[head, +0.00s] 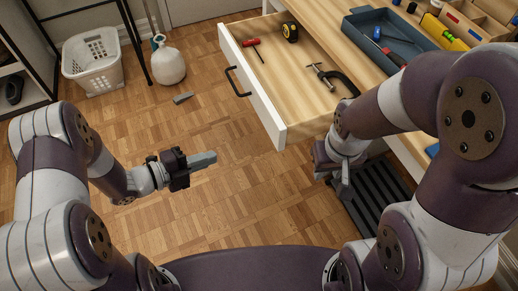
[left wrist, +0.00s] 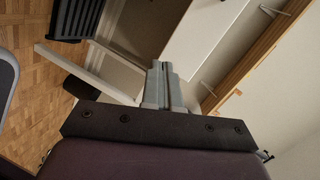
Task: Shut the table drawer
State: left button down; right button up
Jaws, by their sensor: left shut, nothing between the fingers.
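The table drawer (head: 265,95) is pulled out from the wooden desk (head: 345,55). It has a white front and a black bar handle (head: 237,81).
A blue-grey tool tray (head: 390,42) and a yellow level (head: 443,32) are on the desktop. A black slatted thing (head: 372,200) is below the desk. The floor left of the drawer is mostly clear.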

pick_arm(q)
notch_tip(320, 180, up, 6)
jog(key=s+d+f+m+g+h, duration=0.1)
jog(key=s+d+m+h, duration=0.1)
jog(key=m+h, duration=0.25)
jog(key=b, duration=0.2)
send_near(277, 130)
jog(key=shift+m+y, duration=0.35)
jog(key=shift+y, duration=0.1)
jog(key=x, duration=0.6)
jog(key=shift+w+d+r, duration=0.15)
jog(key=shift+d+r, duration=0.05)
jog(key=shift+d, duration=0.15)
